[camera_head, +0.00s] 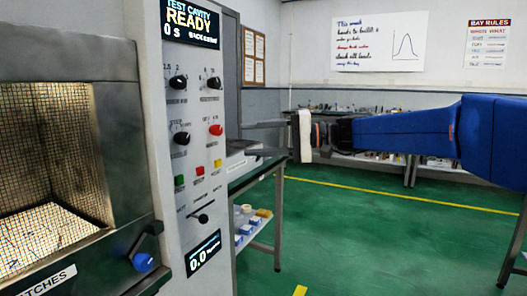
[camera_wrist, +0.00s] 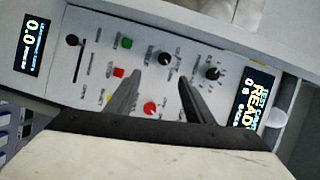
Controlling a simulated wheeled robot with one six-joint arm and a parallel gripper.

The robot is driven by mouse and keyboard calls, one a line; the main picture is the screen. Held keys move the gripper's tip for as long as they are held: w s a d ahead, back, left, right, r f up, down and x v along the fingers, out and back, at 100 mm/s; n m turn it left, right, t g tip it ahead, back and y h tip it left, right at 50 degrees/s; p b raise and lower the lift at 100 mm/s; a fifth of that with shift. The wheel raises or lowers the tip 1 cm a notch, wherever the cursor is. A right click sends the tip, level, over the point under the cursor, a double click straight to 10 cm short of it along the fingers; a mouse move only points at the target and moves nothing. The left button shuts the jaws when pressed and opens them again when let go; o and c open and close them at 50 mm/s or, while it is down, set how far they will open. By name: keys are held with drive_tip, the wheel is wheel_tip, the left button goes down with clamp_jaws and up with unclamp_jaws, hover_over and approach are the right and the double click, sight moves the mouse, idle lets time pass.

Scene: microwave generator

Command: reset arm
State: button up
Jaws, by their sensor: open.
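My gripper (camera_head: 264,139) is at the end of my blue arm, which reaches in from the right in the head view. It points left toward the control panel (camera_head: 194,150) of the microwave generator. In the wrist view my gripper (camera_wrist: 156,88) shows two dark fingers apart with nothing between them. The panel with its knobs and buttons lies behind the fingers. A red knob (camera_wrist: 150,108) shows near the fingers in the wrist view. I cannot tell from these views how far the fingertips are from the panel, but no contact is visible.
The open test cavity (camera_head: 98,160) with mesh walls is at the left, with a blue-knobbed latch (camera_head: 143,262) below it. A side table (camera_head: 262,170) with a lower shelf stands behind the panel. A long bench lies along the back wall. The green floor (camera_head: 370,240) is clear.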

drive_tip(key=s+d+f+t+h, duration=0.2)
drive_tip(key=s+d+f+h, duration=0.6)
drive_tip(key=s+d+f, duration=0.7)
drive_tip(key=s+d+f+m+t+h, duration=0.1)
drive_tip(key=s+d+f+t+h, duration=0.1)
drive_tip(key=s+d+f+h, duration=0.7)
drive_tip(key=s+d+f, duration=0.6)
drive_tip(key=d+f, duration=0.4)
drive_tip(key=d, duration=0.3)
drive_tip(key=shift+d+t, duration=0.15)
drive_tip(key=shift+t, duration=0.15)
